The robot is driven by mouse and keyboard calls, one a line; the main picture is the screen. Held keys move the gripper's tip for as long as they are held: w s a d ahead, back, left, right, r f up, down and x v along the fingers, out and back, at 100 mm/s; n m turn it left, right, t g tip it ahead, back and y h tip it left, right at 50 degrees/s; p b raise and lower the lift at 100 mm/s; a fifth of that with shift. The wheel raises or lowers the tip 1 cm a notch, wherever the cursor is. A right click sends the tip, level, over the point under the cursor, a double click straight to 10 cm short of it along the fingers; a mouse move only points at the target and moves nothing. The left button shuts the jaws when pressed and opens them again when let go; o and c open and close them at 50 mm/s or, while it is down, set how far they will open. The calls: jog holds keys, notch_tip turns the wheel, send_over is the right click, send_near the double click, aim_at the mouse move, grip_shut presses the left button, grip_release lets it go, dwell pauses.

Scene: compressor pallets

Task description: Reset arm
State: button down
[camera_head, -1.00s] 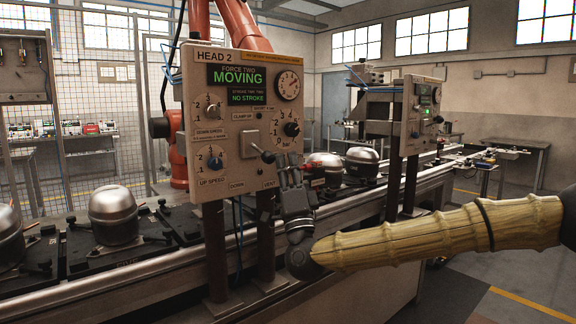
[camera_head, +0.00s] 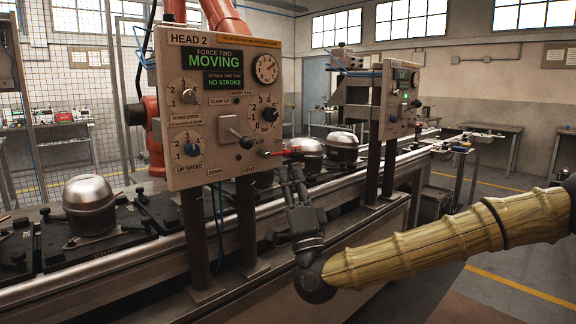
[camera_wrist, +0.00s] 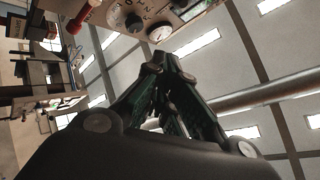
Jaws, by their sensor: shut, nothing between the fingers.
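My gripper (camera_head: 289,169) is shut and empty in the head view. Its fingers point up, just right of the HEAD 2 control panel (camera_head: 180,110) and below a red-handled lever (camera_head: 280,153). I cannot tell whether a fingertip touches the lever. In the wrist view, the fingers (camera_wrist: 163,62) come together at the tips with nothing held. The panel's dials show at the top there, and a red handle (camera_wrist: 84,14) is at upper left. My arm reaches in from the right, in a ribbed tan sleeve. The panel display reads "MOVING" and "NO STROKE".
A conveyor line (camera_head: 130,275) runs behind the panel, carrying domed metal compressors (camera_head: 89,205) on dark pallets. Panel posts (camera_head: 196,240) stand at its near edge. A second panel (camera_head: 400,100) stands farther right. Open floor lies at lower right.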

jog(key=shift+s+f, duration=0.1)
jog(key=shift+f, duration=0.05)
